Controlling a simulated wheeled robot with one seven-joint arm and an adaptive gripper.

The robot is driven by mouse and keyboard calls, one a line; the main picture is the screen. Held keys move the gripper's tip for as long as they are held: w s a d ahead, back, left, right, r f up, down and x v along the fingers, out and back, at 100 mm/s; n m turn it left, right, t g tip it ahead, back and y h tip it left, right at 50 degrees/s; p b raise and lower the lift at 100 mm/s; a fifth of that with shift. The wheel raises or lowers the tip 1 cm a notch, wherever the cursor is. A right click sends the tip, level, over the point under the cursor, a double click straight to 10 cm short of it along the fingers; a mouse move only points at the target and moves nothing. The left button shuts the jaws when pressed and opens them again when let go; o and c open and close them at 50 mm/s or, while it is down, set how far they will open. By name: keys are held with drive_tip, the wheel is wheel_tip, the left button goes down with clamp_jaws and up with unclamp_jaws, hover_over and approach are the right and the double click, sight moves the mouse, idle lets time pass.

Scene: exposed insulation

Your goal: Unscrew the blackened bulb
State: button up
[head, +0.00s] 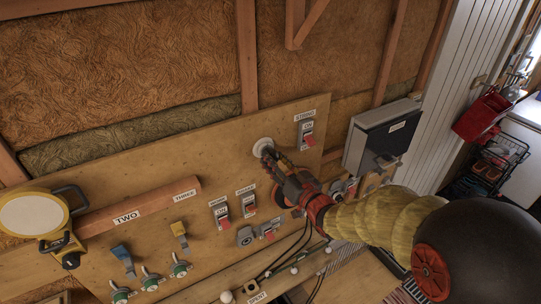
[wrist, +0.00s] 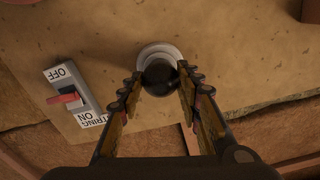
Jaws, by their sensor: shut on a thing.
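The blackened bulb (wrist: 159,80) is a dark round shape in the wrist view, set in a round white socket (wrist: 152,53) on the plywood board. The socket also shows in the head view (head: 263,146). My gripper (wrist: 159,78) has one finger on each side of the bulb and is shut on it. In the head view my gripper (head: 269,154) reaches up to the socket, and its fingers hide the bulb there. I cannot tell how far the bulb is turned.
A switch with a red lever, labelled STRING (head: 308,140), is right of the socket. A grey box (head: 380,137) stands further right. More switches (head: 221,213) are below. A ledge labelled SPENT (head: 257,298) has white bulbs (head: 226,296) near it. A yellow lamp (head: 35,215) is at left.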

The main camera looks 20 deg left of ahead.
drive_tip(key=shift+n+b, duration=1.7)
drive_tip(key=shift+b, duration=0.8)
drive_tip(key=shift+c, duration=0.2)
drive_tip(key=shift+s+d, duration=0.45)
drive_tip(key=shift+d, duration=0.1)
drive_tip(key=shift+b+v, duration=0.5)
drive_tip(key=shift+v, duration=2.1)
